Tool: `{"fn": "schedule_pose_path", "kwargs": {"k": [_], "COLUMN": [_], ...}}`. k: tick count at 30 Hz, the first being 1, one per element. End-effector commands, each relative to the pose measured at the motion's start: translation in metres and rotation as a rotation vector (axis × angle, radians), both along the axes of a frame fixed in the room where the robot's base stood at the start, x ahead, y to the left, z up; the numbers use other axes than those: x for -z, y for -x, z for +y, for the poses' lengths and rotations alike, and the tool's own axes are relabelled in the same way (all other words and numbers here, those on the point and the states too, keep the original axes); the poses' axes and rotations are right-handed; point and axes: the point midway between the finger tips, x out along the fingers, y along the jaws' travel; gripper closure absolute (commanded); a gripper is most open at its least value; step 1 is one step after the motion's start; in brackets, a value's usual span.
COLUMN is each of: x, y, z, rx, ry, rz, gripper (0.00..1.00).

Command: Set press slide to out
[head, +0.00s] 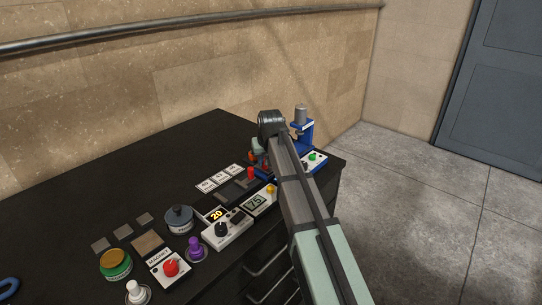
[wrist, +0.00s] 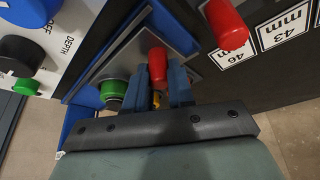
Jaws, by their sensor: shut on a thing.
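The blue press (head: 303,131) stands at the far right end of the black bench, partly hidden behind my arm in the head view. In the wrist view, part of its blue frame (wrist: 75,125) borders a grey metal plate (wrist: 187,30), which looks like the press slide. A red handle (wrist: 157,66) rises at this plate. My gripper (wrist: 158,88) is shut on this red handle, with one blue-grey finger on each side of it. Whether the slide is in or out cannot be told. In the head view the fingers are mostly hidden by my arm.
A second red handle (wrist: 226,24) stands close beside the gripper. A green-and-black part (wrist: 113,92) sits by the left finger. Labelled mm cards (head: 221,178) lie near the press. Control boxes (head: 228,229) and knobs line the bench's front edge.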

Motion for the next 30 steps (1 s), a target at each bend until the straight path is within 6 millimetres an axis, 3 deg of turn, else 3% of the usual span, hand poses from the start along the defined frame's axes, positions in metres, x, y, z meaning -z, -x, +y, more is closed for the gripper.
{"fn": "schedule_pose_path", "kwargs": {"k": [7, 8, 16, 25, 30], "x": [0.001, 0.001, 0.001, -0.002, -0.017], "y": [0.005, 0.005, 0.004, 0.004, 0.009], "z": [0.004, 0.005, 0.003, 0.002, 0.001], "rx": [-0.008, -0.008, -0.006, -0.004, -0.004], "ry": [-0.006, -0.006, -0.005, -0.004, -0.004], "rz": [0.007, 0.008, 0.007, 0.004, 0.002], "gripper": [1.0, 0.76, 0.52, 0.52, 0.52]}}
